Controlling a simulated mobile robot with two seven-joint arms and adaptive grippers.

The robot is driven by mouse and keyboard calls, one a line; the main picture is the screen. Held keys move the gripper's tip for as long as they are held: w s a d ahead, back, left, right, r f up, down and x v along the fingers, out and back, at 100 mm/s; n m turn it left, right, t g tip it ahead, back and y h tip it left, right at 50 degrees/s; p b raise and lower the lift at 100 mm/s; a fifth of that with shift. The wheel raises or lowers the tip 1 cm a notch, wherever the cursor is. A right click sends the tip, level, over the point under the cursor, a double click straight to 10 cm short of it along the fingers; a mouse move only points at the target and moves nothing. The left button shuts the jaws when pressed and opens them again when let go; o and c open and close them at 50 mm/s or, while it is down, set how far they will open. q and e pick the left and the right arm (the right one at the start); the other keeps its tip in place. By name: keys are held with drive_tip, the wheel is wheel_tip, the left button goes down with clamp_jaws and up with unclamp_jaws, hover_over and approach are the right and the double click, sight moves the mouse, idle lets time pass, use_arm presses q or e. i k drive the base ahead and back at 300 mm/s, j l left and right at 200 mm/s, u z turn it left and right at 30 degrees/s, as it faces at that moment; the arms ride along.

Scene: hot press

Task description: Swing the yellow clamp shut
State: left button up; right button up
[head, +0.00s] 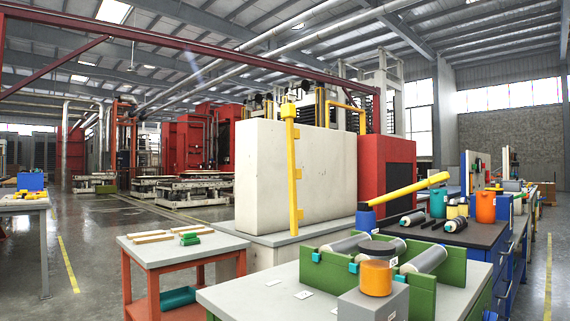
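A long yellow bar (408,187) slants up to the right from a blue block (366,219) at the back left of the dark-topped bench. It stands clear of the bench top at its far end. Another yellow bar (292,165), upright with small brackets, stands against the front of a large white block (325,170). A yellow bent bar (361,118) shows at that block's upper right. I cannot tell for sure which of these is the yellow clamp. Neither of my grippers is in view.
A green rack (420,298) with grey rollers and a grey box (372,305) under an orange cylinder (376,279) stand on the near bench (245,297). An orange-legged table (155,254) stands left. Open floor lies left.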

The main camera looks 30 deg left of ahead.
sight(287, 109)
drive_tip(key=j+z, duration=0.25)
drive_tip(key=j, duration=0.85)
drive_tip(key=j+z, duration=0.25)
drive_tip(key=j, duration=0.85)
drive_tip(key=j+z, duration=0.25)
drive_tip(key=j, duration=0.85)
drive_tip(key=i+j, duration=0.1)
drive_tip(key=j, duration=0.4)
drive_tip(key=i+j+z, duration=0.15)
drive_tip(key=j, duration=0.3)
drive_tip(key=k+j+z, duration=0.2)
drive_tip(key=j, duration=0.1)
